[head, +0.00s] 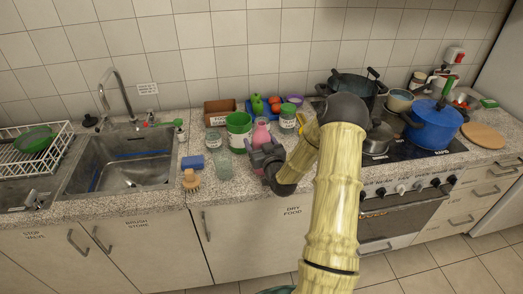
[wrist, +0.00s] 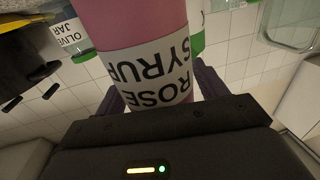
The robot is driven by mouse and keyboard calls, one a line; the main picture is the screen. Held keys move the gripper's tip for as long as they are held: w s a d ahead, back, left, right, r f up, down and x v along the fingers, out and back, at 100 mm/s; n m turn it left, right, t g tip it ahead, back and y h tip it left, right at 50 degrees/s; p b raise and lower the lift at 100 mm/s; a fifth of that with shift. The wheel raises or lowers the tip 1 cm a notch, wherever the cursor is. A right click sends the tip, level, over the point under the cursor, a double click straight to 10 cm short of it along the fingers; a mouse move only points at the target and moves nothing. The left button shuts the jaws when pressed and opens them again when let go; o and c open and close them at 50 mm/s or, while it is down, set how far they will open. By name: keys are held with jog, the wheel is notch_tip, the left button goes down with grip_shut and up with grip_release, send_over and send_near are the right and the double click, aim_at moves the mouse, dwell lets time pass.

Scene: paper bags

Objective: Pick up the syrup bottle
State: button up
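The syrup bottle (head: 261,133) is pink and stands among jars on the counter. In the wrist view the bottle (wrist: 135,25) fills the upper middle, with a white label reading "ROSE SYRUP" upside down. My gripper (head: 268,157) is at the near side of the bottle and hides its lower part in the head view. In the wrist view my gripper (wrist: 160,95) has one finger on each side of the bottle. The fingers look very close to its sides; I cannot tell whether they press on it.
The stove with a blue pot (head: 434,125) is farther right; a sink (head: 130,160) is left.

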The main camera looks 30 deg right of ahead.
jog(key=c, duration=1)
jog(key=shift+r, duration=0.1)
notch_tip(320, 180, up, 10)
jog(key=shift+f+b, duration=0.1)
jog(key=shift+b, duration=0.65)
